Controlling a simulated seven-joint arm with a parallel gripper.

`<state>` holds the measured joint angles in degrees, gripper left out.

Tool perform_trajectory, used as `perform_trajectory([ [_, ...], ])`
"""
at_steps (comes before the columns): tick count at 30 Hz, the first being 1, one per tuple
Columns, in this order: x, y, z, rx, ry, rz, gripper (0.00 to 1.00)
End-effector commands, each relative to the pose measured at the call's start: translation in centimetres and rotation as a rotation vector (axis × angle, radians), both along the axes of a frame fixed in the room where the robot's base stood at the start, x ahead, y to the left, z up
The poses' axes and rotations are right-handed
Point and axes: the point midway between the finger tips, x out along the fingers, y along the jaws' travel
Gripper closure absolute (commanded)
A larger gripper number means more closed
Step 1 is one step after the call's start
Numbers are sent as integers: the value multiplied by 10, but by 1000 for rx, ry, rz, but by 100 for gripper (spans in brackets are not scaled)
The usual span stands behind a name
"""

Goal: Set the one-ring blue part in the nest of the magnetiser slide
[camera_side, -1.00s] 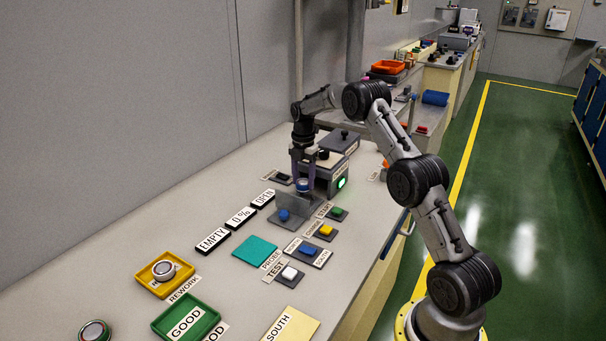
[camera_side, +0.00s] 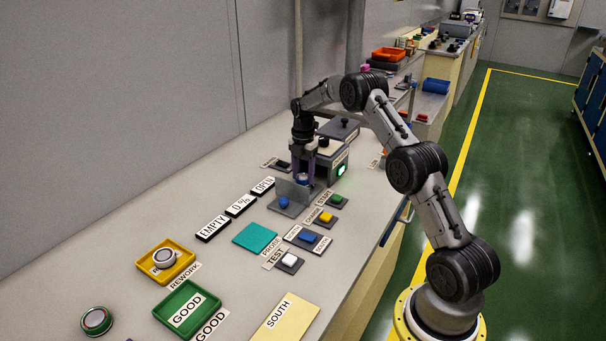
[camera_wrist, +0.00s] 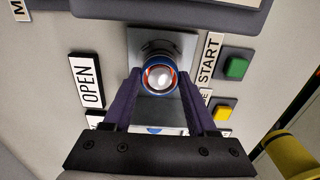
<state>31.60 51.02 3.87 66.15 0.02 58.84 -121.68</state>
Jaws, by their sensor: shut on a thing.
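The blue part (camera_wrist: 160,80) shows a blue rim, a thin orange ring and a shiny centre in the wrist view. My gripper (camera_wrist: 160,86) is shut on it, with one finger at each side. In the side view, my gripper (camera_side: 303,180) points down with the blue part (camera_side: 303,179) low at its tips. The part is over the grey magnetiser slide (camera_side: 289,208), which has a blue knob (camera_side: 284,202). The magnetiser (camera_side: 334,158) is a grey box with a lit green lamp. The nest is hidden under the part; I cannot tell whether the part touches it.
Green (camera_side: 338,199), yellow (camera_side: 325,217), blue and white buttons line the front. OPEN (camera_side: 263,187), 0 % and EMPTY signs lie left. A teal pad (camera_side: 262,235), yellow REWORK tray (camera_side: 187,254) holding a part and green GOOD tray (camera_side: 207,300) are nearer.

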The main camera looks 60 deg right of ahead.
Motion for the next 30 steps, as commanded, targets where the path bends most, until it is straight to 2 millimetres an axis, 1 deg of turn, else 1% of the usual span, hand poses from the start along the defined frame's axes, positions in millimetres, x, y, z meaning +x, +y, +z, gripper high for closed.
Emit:
perform_trajectory([
  [19, 1, 0, -10, -1, -2, 0, 100],
  [20, 1, 0, -10, -1, -2, 0, 40],
  [21, 1, 0, -10, -1, -2, 0, 33],
  [25, 0, 0, -10, -1, -2, 0, 10],
  [26, 0, 0, -10, -1, -1, 0, 7],
  [30, 0, 0, -10, 0, -1, 0, 7],
])
